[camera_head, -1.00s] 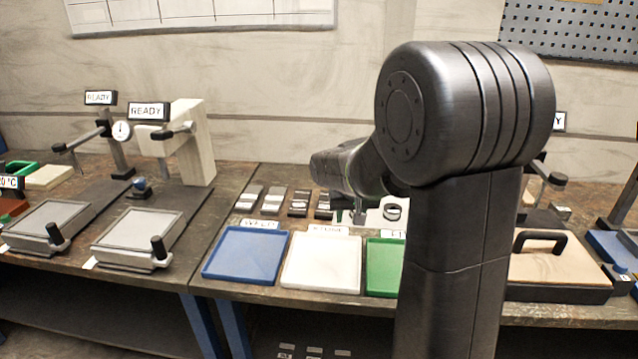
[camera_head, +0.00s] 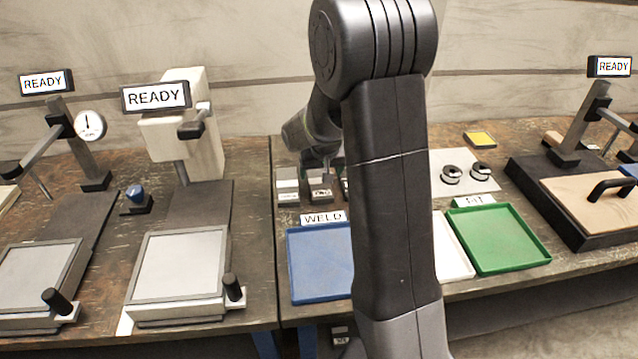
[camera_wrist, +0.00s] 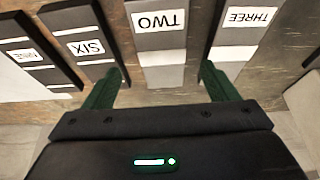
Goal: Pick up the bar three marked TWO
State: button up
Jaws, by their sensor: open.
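The bar marked TWO (camera_wrist: 160,58) lies in the upper middle of the wrist view, its label upside down there. My gripper (camera_wrist: 160,88) is open and empty, with one green fingertip on each side of that bar's near end. I cannot tell its height above the bar. The bar marked SIX (camera_wrist: 83,47) lies to the left and the bar marked THREE (camera_wrist: 246,15) to the right. In the head view, my gripper (camera_head: 322,168) is over the row of bars, whose labels are too small to read; my arm hides part of the row.
A blue tray (camera_head: 318,285) with a WELD sign, a white tray (camera_head: 455,262) and a green tray (camera_head: 500,240) stand in front of the bars. My arm covers part of the blue and white trays. Instruments with READY signs (camera_head: 156,97) stand to both sides.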

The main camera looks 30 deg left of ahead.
aim_at(319, 180)
jog(key=shift+x, duration=2.15)
jog(key=shift+s, duration=0.15)
grip_shut()
jog(key=shift+a+r, duration=0.15)
